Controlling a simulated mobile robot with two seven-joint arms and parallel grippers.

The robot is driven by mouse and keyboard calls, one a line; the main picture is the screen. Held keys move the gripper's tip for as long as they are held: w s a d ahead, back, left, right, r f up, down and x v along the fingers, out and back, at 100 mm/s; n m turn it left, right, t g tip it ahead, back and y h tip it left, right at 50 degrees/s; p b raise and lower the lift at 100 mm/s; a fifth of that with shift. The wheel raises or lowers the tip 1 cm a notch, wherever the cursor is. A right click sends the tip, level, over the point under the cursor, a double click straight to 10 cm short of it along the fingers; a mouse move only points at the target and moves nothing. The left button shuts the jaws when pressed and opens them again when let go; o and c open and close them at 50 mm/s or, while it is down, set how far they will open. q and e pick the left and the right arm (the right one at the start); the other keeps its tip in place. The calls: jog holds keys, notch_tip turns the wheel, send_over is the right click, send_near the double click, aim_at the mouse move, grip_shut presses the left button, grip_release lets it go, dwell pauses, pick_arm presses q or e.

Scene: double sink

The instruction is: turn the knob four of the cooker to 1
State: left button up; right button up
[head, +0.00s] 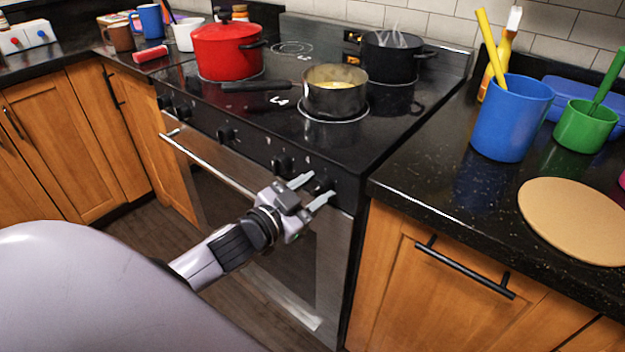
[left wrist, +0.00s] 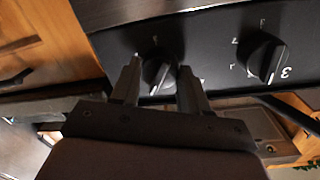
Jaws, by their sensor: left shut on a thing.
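The cooker (head: 345,150) has a row of black knobs on its dark front panel. The rightmost knob, knob four (head: 324,182), sits between the fingers of my left gripper (head: 319,185). In the left wrist view, that knob (left wrist: 157,72) has a pale pointer line, and the two fingers are on either side of it, shut on it. The neighbouring knob (left wrist: 266,58), with a 3 beside it, is to the right there. The marks around the held knob are partly hidden and too small to read. My right gripper is not in view.
A pan with yellow content (head: 334,98), a red pot (head: 226,50) and a steaming black pot (head: 390,58) stand on the hob. The oven handle (head: 205,163) runs below the knobs. A blue cup (head: 512,120) and a round board (head: 572,220) are on the right counter.

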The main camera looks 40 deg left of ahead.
pick_arm(q)
jog(key=shift+d+r+m+p, duration=0.15)
jog(key=shift+m+p, duration=0.6)
jog(key=shift+m, duration=0.45)
jog(key=shift+m+p, duration=0.4)
jog(key=shift+m, duration=0.7)
jog(key=o, duration=1)
jog(key=shift+y, duration=0.3)
jog(key=shift+o, duration=0.2)
jog(key=s, duration=0.7)
jog(key=shift+a, duration=0.45)
